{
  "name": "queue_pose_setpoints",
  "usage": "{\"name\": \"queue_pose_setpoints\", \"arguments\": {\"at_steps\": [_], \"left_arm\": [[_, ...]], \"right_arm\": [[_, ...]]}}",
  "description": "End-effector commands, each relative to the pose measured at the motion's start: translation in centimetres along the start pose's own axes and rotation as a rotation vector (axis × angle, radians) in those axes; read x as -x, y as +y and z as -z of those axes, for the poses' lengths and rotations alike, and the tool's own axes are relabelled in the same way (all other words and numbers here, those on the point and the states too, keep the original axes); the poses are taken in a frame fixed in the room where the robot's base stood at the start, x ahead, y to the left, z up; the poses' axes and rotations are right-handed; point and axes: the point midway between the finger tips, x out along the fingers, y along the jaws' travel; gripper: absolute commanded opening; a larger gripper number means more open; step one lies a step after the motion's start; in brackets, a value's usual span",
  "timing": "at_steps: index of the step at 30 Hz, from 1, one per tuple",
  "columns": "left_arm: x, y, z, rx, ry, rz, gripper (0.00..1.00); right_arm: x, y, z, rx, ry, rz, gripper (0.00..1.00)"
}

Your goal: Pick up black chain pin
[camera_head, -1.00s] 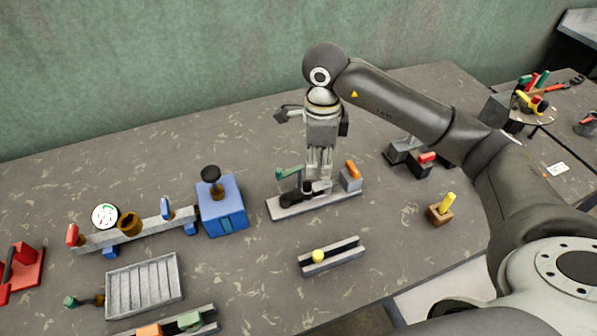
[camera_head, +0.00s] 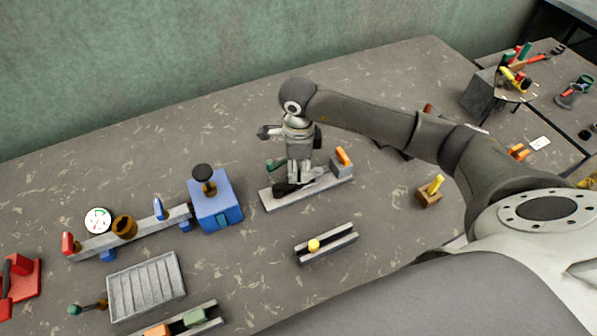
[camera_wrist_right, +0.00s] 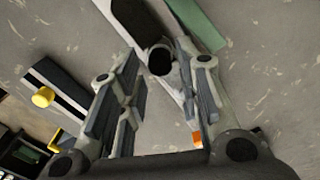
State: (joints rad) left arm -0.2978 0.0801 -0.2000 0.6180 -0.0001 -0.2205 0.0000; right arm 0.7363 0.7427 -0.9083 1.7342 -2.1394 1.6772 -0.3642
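A grey fixture plate (camera_head: 272,202) on the table carries a green handle, a black piece (camera_head: 287,188) and a grey block with an orange top (camera_head: 343,158). My right gripper (camera_head: 299,180) points down over this plate. In the right wrist view its two fingers (camera_wrist_right: 165,95) are apart, with a gap between them. A round black-topped pin (camera_wrist_right: 159,61), which looks like the black chain pin, shows at the far end of that gap, nearer the right finger. I cannot tell whether a finger touches it. In the head view the gripper hides it. My left gripper is not in view.
A grey channel with a yellow knob (camera_head: 314,245) lies in front of the fixture. A blue box (camera_head: 229,212) with a black knob stands to the left. A small wooden block with a yellow peg (camera_head: 429,198) is at the right. Bare tabletop lies behind the fixture.

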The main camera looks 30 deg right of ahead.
Motion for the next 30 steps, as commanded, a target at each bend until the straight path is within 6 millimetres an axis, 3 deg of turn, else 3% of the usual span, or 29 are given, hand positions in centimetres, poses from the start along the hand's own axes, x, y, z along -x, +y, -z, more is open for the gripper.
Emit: {"name": "queue_pose_setpoints", "arguments": {"at_steps": [3, 11, 19, 30], "left_arm": [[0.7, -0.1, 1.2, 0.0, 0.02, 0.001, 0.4], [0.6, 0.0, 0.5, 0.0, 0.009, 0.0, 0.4], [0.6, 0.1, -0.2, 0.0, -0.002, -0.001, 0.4], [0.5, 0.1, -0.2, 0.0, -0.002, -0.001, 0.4]], "right_arm": [[-1.3, 0.0, 0.1, -0.002, 0.002, -0.003, 0.32], [-1.8, -0.1, 0.0, 0.0, 0.0, 0.001, 0.32], [-1.8, -0.1, 0.0, -0.001, 0.0, 0.001, 0.01], [-1.6, -0.1, 0.0, -0.001, 0.0, 0.002, 0.0]]}}
